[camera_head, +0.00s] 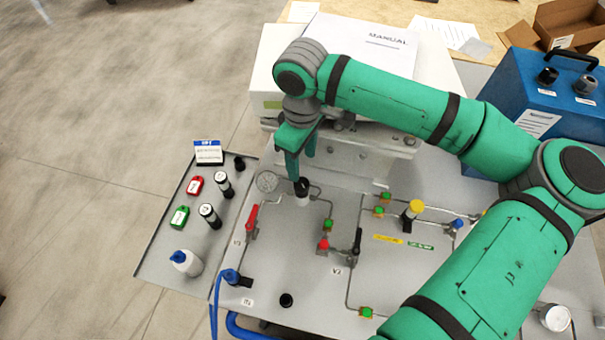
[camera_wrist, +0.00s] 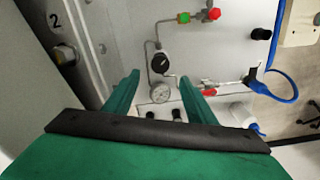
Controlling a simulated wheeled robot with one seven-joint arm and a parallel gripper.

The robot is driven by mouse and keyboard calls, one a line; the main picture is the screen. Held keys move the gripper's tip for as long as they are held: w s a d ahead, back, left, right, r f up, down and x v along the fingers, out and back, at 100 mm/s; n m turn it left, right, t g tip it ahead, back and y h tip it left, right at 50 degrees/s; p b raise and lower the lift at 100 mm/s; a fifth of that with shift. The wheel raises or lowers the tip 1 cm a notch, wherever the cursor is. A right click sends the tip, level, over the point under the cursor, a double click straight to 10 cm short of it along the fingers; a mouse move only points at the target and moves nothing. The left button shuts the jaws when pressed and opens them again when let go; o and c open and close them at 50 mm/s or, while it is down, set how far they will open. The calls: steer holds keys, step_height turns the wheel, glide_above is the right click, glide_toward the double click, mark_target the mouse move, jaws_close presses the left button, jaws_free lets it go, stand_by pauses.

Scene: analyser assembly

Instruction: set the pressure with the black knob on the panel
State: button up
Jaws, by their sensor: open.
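The black knob (camera_head: 301,186) sits on a pale cylindrical body on the grey panel (camera_head: 300,262), just right of a round pressure gauge (camera_head: 267,181). In the wrist view the black knob (camera_wrist: 159,62) shows ahead of the fingers, with the gauge (camera_wrist: 160,93) below it. My gripper (camera_head: 303,165) points down just above the knob in the head view. In the wrist view my gripper (camera_wrist: 160,92) has its two green fingers apart with nothing between their tips. I cannot tell the exact gap between fingertips and knob.
A red valve handle (camera_head: 252,217) and a black valve handle (camera_head: 358,241) stand nearby on the panel. A side tray (camera_head: 158,258) holds tags, dark cylinders and a white bottle (camera_head: 186,262). A white box with a manual (camera_head: 360,45) and a blue case (camera_head: 545,95) stand behind.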

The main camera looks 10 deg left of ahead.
mark_target(302, 184)
step_height(302, 184, down, 8)
steer(key=shift+d+f, duration=0.1)
steer(key=shift+d, duration=0.05)
steer(key=shift+a+f, duration=0.25)
steer(key=shift+f, duration=0.25)
steer(key=shift+s, duration=0.1)
steer(key=c, duration=1)
